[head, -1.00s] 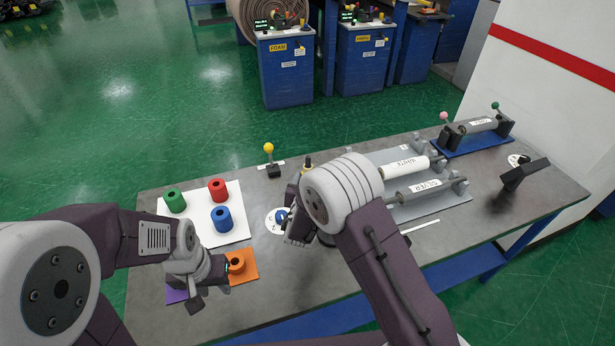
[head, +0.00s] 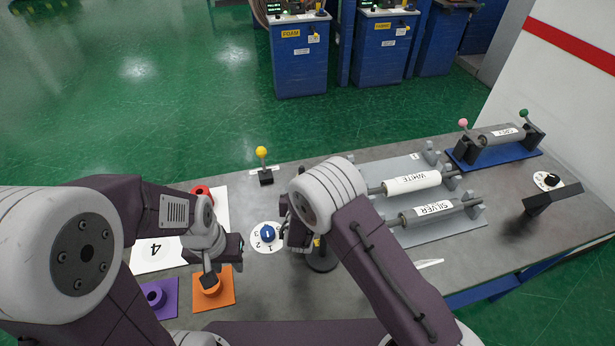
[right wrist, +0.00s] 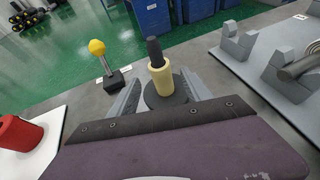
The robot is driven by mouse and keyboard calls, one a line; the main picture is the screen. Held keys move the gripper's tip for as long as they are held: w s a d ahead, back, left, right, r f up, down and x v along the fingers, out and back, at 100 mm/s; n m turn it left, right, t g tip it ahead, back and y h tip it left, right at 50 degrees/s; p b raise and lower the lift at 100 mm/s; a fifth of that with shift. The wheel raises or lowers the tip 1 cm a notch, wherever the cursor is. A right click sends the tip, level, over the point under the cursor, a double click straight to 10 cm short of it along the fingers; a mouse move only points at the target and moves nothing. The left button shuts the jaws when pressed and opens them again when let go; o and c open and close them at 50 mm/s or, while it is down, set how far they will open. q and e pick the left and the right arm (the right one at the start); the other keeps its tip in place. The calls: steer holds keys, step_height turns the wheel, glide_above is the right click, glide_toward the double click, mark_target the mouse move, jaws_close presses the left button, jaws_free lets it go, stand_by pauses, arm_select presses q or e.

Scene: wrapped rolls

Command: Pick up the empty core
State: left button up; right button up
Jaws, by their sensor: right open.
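The empty core is a pale yellow tube (right wrist: 159,82) standing upright on a dark post with a round black base (right wrist: 152,101). My right gripper (right wrist: 160,94) is open, one finger on each side of the core and base, with gaps still visible. In the head view, my right arm hides most of the core; part of the black base (head: 322,263) shows beside the right gripper (head: 298,236). My left gripper (head: 222,264) hangs close to an orange core (head: 208,288); its jaw opening is unclear.
A yellow-knobbed lever (head: 262,155) stands behind the core. A numbered blue dial (head: 267,234) is left of my right gripper. A white roll (head: 413,183) and a silver roll (head: 434,208) lie in cradles to the right. A red core (head: 202,190) and purple core (head: 154,295) are at left.

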steer(key=x, duration=0.2)
steer(key=shift+w+a+f+p, duration=0.1)
steer(key=shift+w+p, duration=0.25)
steer(key=shift+w, duration=0.05)
steer(key=shift+w+f, duration=0.2)
steer(key=shift+w, duration=0.05)
steer(key=p+x, duration=0.1)
steer(key=x, duration=0.3)
steer(key=shift+f, duration=0.3)
steer(key=shift+w+d+f, duration=0.15)
steer(key=shift+w+d, duration=0.05)
steer(key=shift+w, duration=0.15)
jaws_close()
